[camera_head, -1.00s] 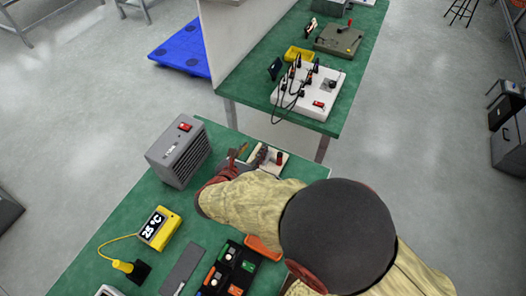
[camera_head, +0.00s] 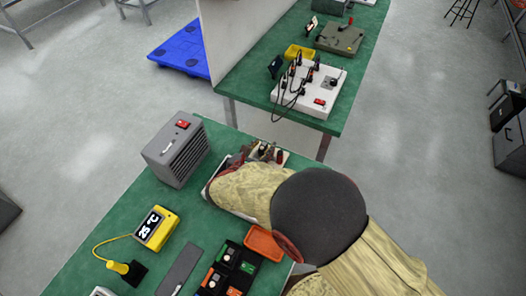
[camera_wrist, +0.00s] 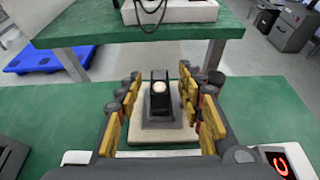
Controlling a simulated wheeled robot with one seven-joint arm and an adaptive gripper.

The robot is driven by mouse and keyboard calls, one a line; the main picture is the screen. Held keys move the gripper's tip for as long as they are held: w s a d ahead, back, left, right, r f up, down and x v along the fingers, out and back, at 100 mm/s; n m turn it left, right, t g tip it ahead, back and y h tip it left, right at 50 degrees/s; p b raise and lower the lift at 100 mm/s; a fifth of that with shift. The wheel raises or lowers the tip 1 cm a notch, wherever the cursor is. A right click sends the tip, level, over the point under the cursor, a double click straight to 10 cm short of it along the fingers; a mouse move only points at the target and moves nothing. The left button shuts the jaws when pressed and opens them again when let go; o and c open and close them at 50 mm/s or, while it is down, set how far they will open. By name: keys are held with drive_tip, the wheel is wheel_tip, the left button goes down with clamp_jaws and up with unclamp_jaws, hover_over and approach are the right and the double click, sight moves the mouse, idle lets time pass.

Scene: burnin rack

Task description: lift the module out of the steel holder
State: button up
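The module (camera_wrist: 160,89) is a small dark upright piece with a pale round spot. In the wrist view it stands in the grey steel holder (camera_wrist: 159,123), which sits on a beige base. My gripper (camera_wrist: 160,76) is open, with its yellow-padded fingers to the left and right of the module and holder. Gaps show on both sides, and neither finger appears to touch the module. In the head view my gripper (camera_head: 260,152) is at the far end of the near green bench, and my arm hides much of the holder area.
A grey heater-like box (camera_head: 176,153) stands left of my gripper. A yellow temperature display (camera_head: 157,228), a black tray (camera_head: 228,268) and an orange bin (camera_head: 264,243) lie nearer. A red switch (camera_wrist: 281,163) is at the wrist view's lower right. A second green bench (camera_head: 341,98) stands beyond a floor gap.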

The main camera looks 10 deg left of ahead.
drive_tip(key=shift+c, duration=0.2)
clamp_jaws()
idle(0.3)
